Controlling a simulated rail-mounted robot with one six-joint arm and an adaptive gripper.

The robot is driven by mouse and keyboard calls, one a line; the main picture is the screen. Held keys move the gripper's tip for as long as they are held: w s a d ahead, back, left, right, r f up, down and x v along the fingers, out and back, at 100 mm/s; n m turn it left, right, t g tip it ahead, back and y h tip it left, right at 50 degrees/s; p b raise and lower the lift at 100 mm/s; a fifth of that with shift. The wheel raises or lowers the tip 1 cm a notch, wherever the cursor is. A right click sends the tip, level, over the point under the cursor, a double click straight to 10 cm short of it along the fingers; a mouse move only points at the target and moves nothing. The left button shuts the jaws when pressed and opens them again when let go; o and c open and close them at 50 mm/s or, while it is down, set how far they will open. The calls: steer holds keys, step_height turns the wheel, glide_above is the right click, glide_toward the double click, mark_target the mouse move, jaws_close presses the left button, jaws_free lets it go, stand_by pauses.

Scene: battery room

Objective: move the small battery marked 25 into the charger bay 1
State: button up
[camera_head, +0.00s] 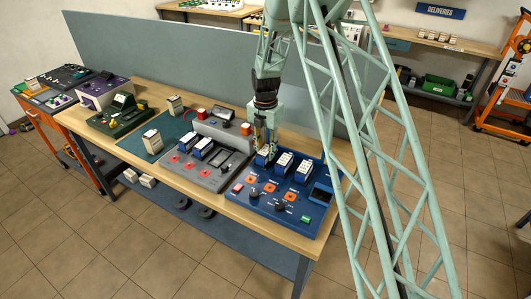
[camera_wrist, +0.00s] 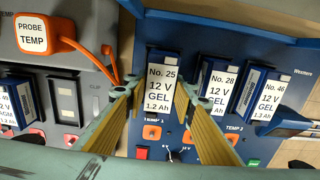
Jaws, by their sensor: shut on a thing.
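The battery marked No. 25, 12 V GEL 1.2 Ah (camera_wrist: 161,84), is between the fingers of my gripper (camera_wrist: 165,98) in the wrist view. My gripper is shut on its sides. In the head view my gripper (camera_head: 264,147) points down over the leftmost place of the blue device (camera_head: 262,203), with the battery (camera_head: 262,159) below it. The battery stands about upright. I cannot tell whether it is fully seated or slightly raised. Its base is partly hidden. The label below it in the wrist view looks like TEMP 1.
Batteries No. 28 (camera_wrist: 219,88) and No. 46 (camera_wrist: 264,99) stand to the right on the blue device. The grey device (camera_head: 207,181) beside it holds two batteries and an empty slot (camera_wrist: 66,103). An orange temperature probe (camera_wrist: 38,35) with a cable is close on the left.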

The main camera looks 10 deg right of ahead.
mark_target(266, 150)
steer(key=shift+f+b, duration=0.35)
steer(key=shift+f, duration=0.25)
stand_by(0.7)
steer(key=o, duration=0.9)
steer(key=shift+r, duration=0.1)
steer(key=shift+r+p, duration=1.9)
steer(key=shift+r, duration=3.55)
